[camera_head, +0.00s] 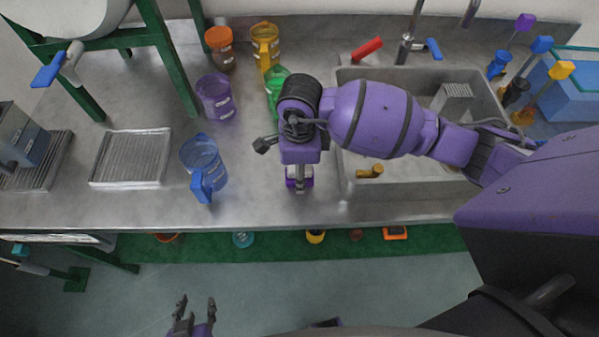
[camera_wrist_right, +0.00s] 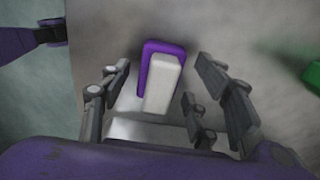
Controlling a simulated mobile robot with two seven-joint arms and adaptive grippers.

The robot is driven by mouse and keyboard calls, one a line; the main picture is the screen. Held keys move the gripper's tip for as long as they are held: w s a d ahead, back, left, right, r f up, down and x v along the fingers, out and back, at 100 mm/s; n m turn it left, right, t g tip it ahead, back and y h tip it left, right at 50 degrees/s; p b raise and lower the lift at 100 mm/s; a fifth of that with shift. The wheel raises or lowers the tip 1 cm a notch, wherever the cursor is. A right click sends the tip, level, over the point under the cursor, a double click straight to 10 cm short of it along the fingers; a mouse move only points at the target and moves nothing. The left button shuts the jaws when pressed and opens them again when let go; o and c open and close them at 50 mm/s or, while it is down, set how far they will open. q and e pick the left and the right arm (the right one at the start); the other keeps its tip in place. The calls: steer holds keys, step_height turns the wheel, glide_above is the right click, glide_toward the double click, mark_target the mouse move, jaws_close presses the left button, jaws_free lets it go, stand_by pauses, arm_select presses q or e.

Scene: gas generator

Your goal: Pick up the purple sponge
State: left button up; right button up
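The purple sponge (camera_wrist_right: 147,62), with a white block-like part against it, lies on the metal counter in the right wrist view. In the head view the sponge (camera_head: 291,184) shows only in part, near the counter's front edge beneath my right gripper (camera_head: 299,177). In the right wrist view my right gripper (camera_wrist_right: 160,72) is open, with its fingers on both sides of the sponge and a visible gap to it. Whether the fingers are level with it I cannot tell. My left gripper (camera_head: 195,306) is open and empty, low in front of the counter.
A blue pitcher (camera_head: 205,165) and a purple mug (camera_head: 215,97) stand left of the right gripper. A green container (camera_head: 276,84) is behind it. The sink (camera_head: 355,188) is to the right, under my right arm. A ribbed tray (camera_head: 132,157) lies at the left.

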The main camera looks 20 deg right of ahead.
steer(key=c, duration=0.9)
steer(key=shift+r, duration=0.15)
